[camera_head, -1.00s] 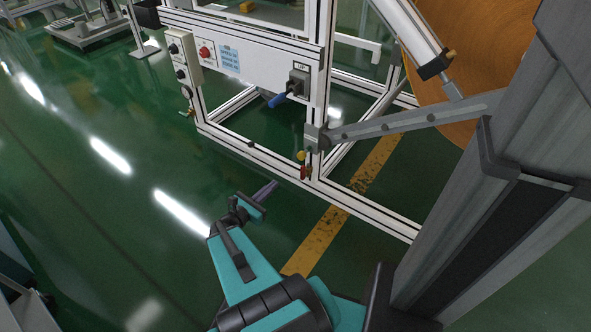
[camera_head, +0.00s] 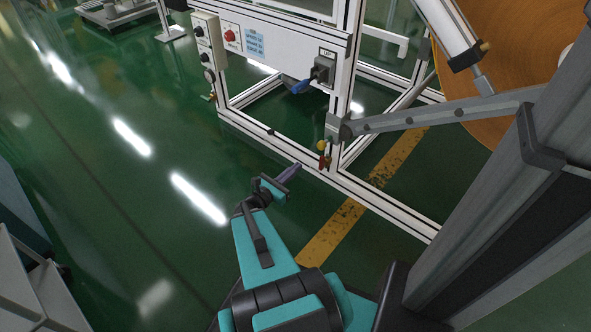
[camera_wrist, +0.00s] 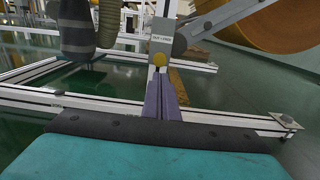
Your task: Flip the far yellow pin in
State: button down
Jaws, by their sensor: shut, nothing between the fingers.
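A yellow round pin head (camera_head: 321,146) sits low on the white frame's near corner post, just above a red part. In the wrist view the yellow head (camera_wrist: 158,59) is directly above my fingertips, in front of a labelled plate on the post. My gripper (camera_head: 297,167) has purple fingers that are shut and empty. It is a little left of and below the pin in the head view, and apart from it there. The fingers (camera_wrist: 161,82) point at the post in the wrist view. Whether they touch anything is unclear. The pin's shaft is hidden behind the head.
The white frame's low rail (camera_head: 255,137) runs close past my gripper. A grey bar (camera_head: 430,118) reaches right from the post toward a large orange reel (camera_head: 500,75). Green floor on the left is open.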

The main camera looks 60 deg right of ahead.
jog(key=b, duration=0.4)
send_near(319, 147)
jog(key=x, duration=0.5)
jog(key=shift+s+a, duration=0.1)
jog(key=shift+s, duration=0.05)
jog(key=shift+x, duration=0.8)
jog(key=shift+r, duration=0.1)
